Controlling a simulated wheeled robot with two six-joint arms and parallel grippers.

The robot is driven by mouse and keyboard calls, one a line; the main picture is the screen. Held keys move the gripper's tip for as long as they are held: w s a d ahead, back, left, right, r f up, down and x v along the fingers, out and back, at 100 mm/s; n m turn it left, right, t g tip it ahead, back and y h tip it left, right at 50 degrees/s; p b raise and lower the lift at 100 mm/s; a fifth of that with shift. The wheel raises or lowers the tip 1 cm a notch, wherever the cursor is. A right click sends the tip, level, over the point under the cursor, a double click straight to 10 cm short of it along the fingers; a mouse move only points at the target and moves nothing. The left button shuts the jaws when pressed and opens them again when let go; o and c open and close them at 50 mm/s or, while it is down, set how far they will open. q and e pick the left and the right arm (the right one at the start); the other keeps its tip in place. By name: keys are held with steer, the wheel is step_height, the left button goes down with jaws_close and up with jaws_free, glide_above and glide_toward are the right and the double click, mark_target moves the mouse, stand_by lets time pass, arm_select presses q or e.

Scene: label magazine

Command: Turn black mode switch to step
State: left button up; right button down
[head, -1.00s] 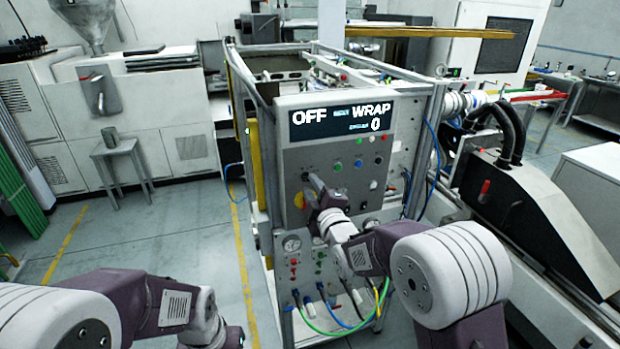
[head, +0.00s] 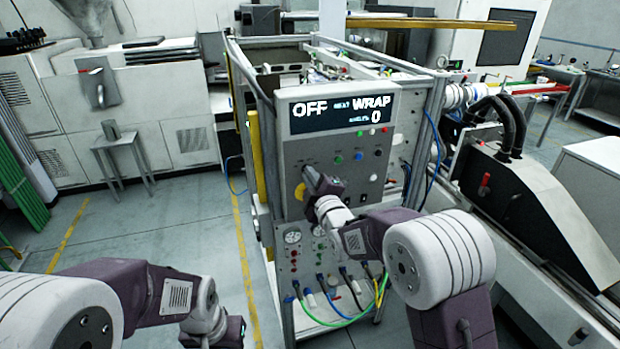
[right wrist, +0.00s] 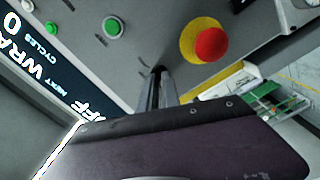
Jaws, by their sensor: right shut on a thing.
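The black mode switch (right wrist: 157,69) is on the grey panel face and is mostly hidden between my fingertips in the right wrist view. My right gripper (right wrist: 160,84) is shut on it, and its narrow fingers point at the panel. In the head view my right gripper (head: 308,174) is at the left part of the control panel (head: 350,185) and covers the switch. The panel's display (head: 342,115) reads OFF, NEXT WRAP and CYCLES 0. My left gripper (head: 238,332) is low at the bottom left, away from the panel, and its fingers cannot be made out.
A red button on a yellow base (right wrist: 210,44) sits close beside the switch. A green button (right wrist: 113,27) is also on the panel. Hoses and gauges fill the lower panel (head: 310,255). A black-sided machine (head: 530,200) stands at the right. The floor at left is open.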

steer(key=m+b, duration=0.4)
steer(key=b, duration=0.1)
steer(key=shift+f+m, duration=0.3)
steer(key=shift+m, duration=0.1)
steer(key=shift+d+r+m+b, duration=0.1)
steer(key=shift+m+b, duration=2.15)
steer(key=shift+m, duration=0.9)
steer(key=shift+d+r+m+b, duration=0.1)
steer(key=shift+m+b, duration=2.1)
steer(key=shift+m, duration=0.95)
steer(key=c, duration=1.6)
jaws_free()
steer(key=shift+o, duration=0.2)
steer(key=shift+r, duration=0.1)
